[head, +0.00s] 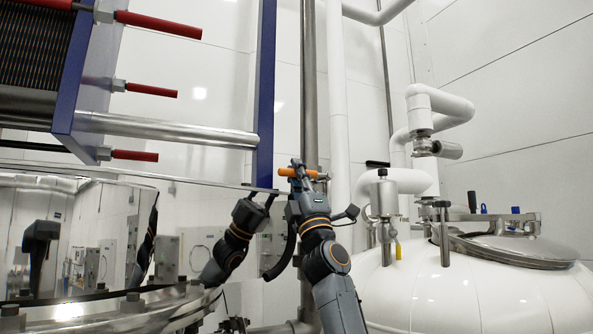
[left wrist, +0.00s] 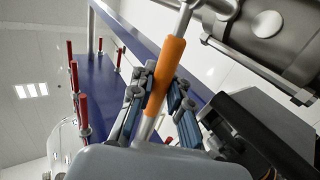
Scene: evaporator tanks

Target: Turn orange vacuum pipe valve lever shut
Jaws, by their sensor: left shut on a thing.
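The orange valve lever (head: 297,172) lies roughly level in the head view, beside the upright metal pipe. Its orange sleeve (left wrist: 168,70) runs diagonally up the left wrist view, with a bare metal rod at each end. My left gripper (head: 306,183) is at the lever, and its fingers (left wrist: 158,92) stand on both sides of the sleeve's lower part, shut on it. The head view shows the lever only small and partly behind the gripper. The valve body is not clear in the head view. My right gripper is not in view.
A mirror-like steel tank (head: 75,245) stands at the left, below a blue-edged plate unit (head: 75,70) with red-sleeved rods (head: 158,24). The vertical metal pipe (head: 308,80) is close to my gripper. A white domed tank (head: 470,295) and white pipes (head: 338,110) stand to the right.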

